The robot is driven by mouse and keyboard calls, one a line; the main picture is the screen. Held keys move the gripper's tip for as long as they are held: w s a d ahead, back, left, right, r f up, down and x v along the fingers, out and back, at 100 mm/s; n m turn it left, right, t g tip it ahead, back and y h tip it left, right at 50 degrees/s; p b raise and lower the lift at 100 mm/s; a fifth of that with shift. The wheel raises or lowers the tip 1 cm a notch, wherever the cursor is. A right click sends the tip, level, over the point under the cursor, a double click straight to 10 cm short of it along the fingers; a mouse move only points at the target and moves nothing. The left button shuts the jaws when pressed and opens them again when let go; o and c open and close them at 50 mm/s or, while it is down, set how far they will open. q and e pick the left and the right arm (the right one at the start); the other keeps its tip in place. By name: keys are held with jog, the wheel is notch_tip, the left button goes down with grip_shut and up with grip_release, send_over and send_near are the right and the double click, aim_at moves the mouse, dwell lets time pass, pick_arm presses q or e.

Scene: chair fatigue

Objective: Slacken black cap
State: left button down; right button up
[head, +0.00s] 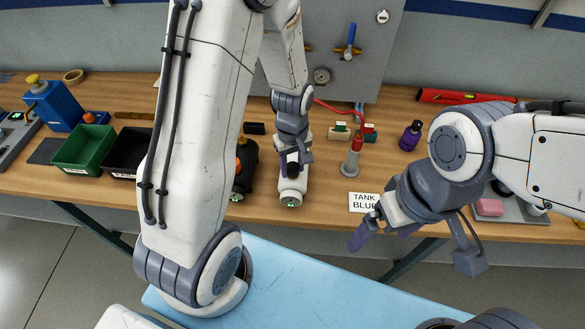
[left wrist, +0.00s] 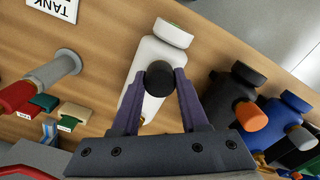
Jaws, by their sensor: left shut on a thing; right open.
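A white tank (head: 291,191) lies on the wooden workbench with a black cap (head: 293,169) on its upper side. In the left wrist view the white tank (left wrist: 158,58) and the round black cap (left wrist: 160,78) are close and clear. My left gripper (head: 293,161) is shut on the black cap, with one purple finger on each side of it. Its fingers also show in the left wrist view (left wrist: 161,84). My right gripper (head: 384,232) is open and empty, in front of the bench's front edge, right of the white tank.
A black tank with an orange cap (left wrist: 253,117) and a blue tank (left wrist: 286,108) stand beside the white one. A grey cylinder with a red top (head: 352,160), a tank label card (head: 362,201) and a purple bottle (head: 411,136) are to the right. Green (head: 84,149) and black bins are left.

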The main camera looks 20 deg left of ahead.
pick_arm(q)
jog(key=n, duration=0.3)
jog(key=shift+n, duration=0.5)
jog(key=n+p, duration=0.1)
jog(key=n, duration=0.3)
jog(key=shift+c, duration=2.2)
grip_release()
